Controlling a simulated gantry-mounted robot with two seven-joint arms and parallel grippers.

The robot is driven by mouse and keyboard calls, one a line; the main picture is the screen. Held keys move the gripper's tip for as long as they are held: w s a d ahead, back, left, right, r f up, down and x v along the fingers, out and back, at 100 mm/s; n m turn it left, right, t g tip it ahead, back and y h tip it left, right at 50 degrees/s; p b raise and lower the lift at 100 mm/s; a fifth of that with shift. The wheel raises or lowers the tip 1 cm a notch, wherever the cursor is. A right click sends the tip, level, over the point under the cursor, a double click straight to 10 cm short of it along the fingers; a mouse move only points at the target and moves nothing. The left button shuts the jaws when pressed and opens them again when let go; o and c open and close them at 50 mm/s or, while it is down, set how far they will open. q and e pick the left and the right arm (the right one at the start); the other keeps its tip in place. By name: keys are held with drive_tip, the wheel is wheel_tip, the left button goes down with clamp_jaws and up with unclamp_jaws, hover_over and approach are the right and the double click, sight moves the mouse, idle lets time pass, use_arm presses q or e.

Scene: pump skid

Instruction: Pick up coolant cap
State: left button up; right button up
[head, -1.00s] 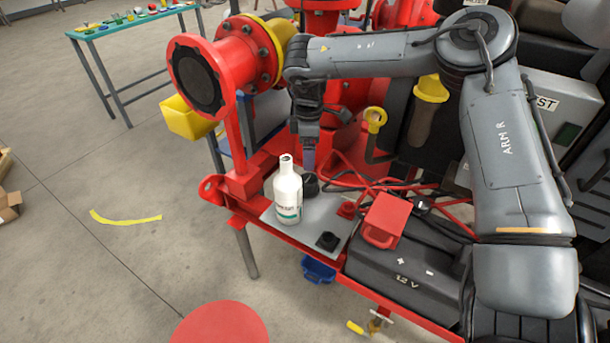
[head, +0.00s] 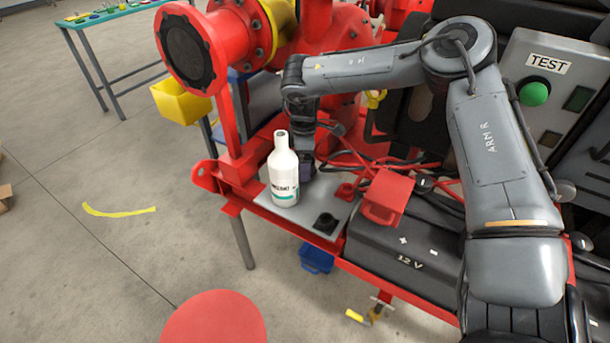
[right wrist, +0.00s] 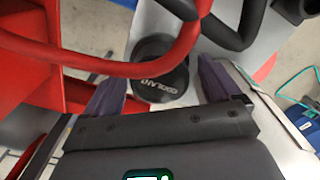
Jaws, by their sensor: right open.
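The coolant cap (right wrist: 160,72) is a round black cap with pale "COOLANT" lettering in the right wrist view. It lies ahead of and between the two purple fingers of my open right gripper (right wrist: 160,90), and I see no finger closed on it. A red hose crosses in front of part of the cap. In the head view my right gripper (head: 305,168) points down just right of the white bottle (head: 284,180), low over the grey plate (head: 292,217). The cap is mostly or wholly hidden there. My left gripper is out of view.
Red and black hoses (head: 350,160) run close to the right of the gripper. A black square fitting (head: 326,223) sits at the plate's front. A battery (head: 400,245) with a red cover (head: 385,198) stands to the right. A red flanged pipe (head: 190,48) rises behind left.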

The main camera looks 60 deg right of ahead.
drive_tip(key=shift+f, duration=0.1)
drive_tip(key=c, duration=1.2)
wheel_tip(320, 180, up, 9)
drive_tip(key=p, duration=0.4)
drive_tip(key=shift+f, duration=0.15)
drive_tip(key=shift+r+p, duration=0.4)
drive_tip(key=shift+r, duration=0.25)
drive_tip(key=shift+r, duration=0.1)
